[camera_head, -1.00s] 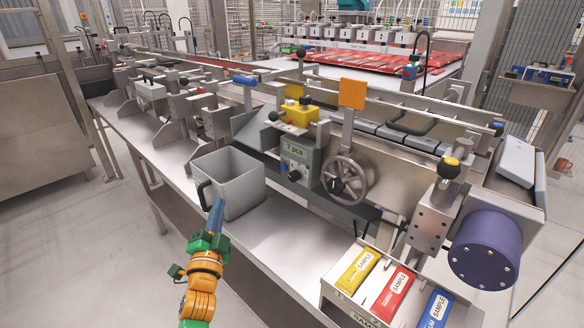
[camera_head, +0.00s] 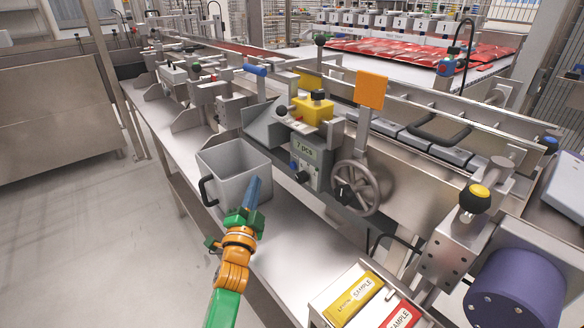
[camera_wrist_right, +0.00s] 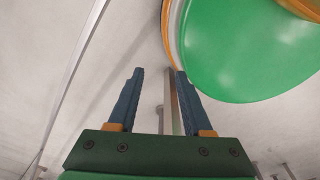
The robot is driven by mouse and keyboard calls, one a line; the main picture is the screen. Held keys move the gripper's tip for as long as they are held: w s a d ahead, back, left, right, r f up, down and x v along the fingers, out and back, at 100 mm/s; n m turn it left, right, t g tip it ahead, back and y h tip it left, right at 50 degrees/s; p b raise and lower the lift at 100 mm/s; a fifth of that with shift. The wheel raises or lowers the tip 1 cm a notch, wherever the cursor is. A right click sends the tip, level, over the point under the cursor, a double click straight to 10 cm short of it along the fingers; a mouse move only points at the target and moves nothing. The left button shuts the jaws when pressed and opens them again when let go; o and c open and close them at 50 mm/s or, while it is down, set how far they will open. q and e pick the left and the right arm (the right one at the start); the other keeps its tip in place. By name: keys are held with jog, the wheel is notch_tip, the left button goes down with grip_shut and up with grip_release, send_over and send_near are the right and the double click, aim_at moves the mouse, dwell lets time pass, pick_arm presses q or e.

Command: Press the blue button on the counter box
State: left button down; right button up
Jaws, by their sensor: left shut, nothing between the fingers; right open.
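The counter box (camera_head: 310,173) is a grey unit with a green "7 pcs" display, on the front of the machine in the head view. A small blue button (camera_head: 294,165) shows at its left edge, too small to see well. My left gripper (camera_head: 257,182), with blue fingers, is shut and empty. It points up in front of the grey bin, to the left of and below the counter box, apart from the box. My right gripper (camera_wrist_right: 159,73) is open with nothing held between its fingers in the right wrist view; it is not seen in the head view.
An open grey bin (camera_head: 222,160) with a black handle stands on the steel counter (camera_head: 291,237), just behind my left gripper. A handwheel (camera_head: 355,188) sits right of the counter box. A sample tray (camera_head: 322,300) is at the front right. Clear floor lies at left.

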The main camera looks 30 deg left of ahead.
aim_at(293, 166)
pick_arm(q)
jog(key=w+d+b, duration=0.3)
jog(key=w+b, duration=0.1)
jog(key=w, duration=0.3)
jog(key=shift+w+b, duration=0.15)
jog(key=shift+b, duration=0.15)
pick_arm(e)
jog(key=f, duration=0.1)
jog(key=w+d+f, duration=0.1)
jog(key=f, duration=0.3)
jog(key=shift+w+d, duration=0.25)
jog(key=shift+w, duration=0.15)
jog(key=shift+s+a, duration=0.15)
jog(key=shift+s, duration=0.15)
jog(key=shift+s, duration=0.25)
jog(key=shift+w, duration=0.5)
jog(key=shift+s, duration=0.15)
pick_arm(q)
jog(key=shift+w+d+b, duration=0.15)
jog(key=shift+w+b, duration=0.2)
jog(key=shift+w, duration=0.05)
pick_arm(e)
jog(key=shift+s+f, duration=0.35)
